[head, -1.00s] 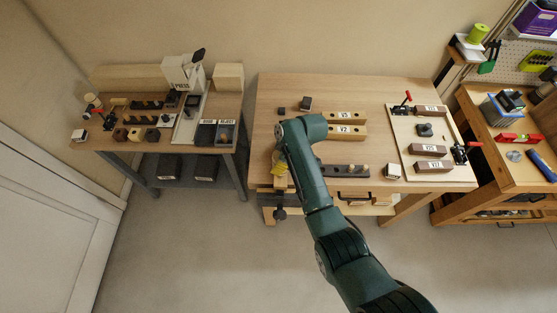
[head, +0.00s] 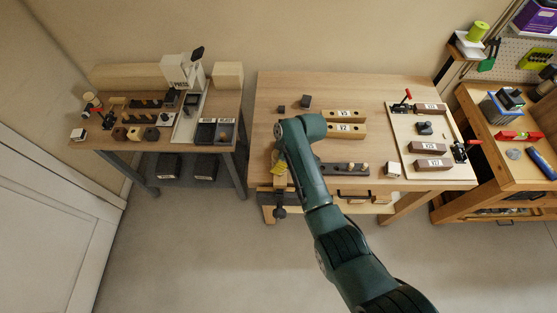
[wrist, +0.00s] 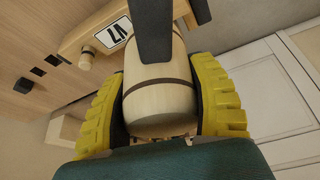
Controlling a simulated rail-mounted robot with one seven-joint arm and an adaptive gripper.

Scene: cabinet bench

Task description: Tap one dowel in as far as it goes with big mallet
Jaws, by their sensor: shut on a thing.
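My gripper (head: 279,168) is over the front left of the middle bench, with its yellow pads showing in the head view. In the wrist view the pads of my gripper (wrist: 160,108) are closed around a pale wooden cylinder with a dark band, which I take for the big mallet (wrist: 160,110). A dark bar crosses its upper part. Behind it is a pale wooden block (wrist: 75,38) with an upside-down label, perhaps V7. A short dowel (wrist: 86,62) sticks out of this block. I cannot tell whether the mallet touches any dowel.
Two pale labelled blocks (head: 345,129) lie behind my arm. A dark rack with pale pegs (head: 345,168) and a small white block (head: 393,170) are right of my gripper. A board with red clamps (head: 400,140) fills the bench's right side. A vise (head: 279,212) hangs at the front.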

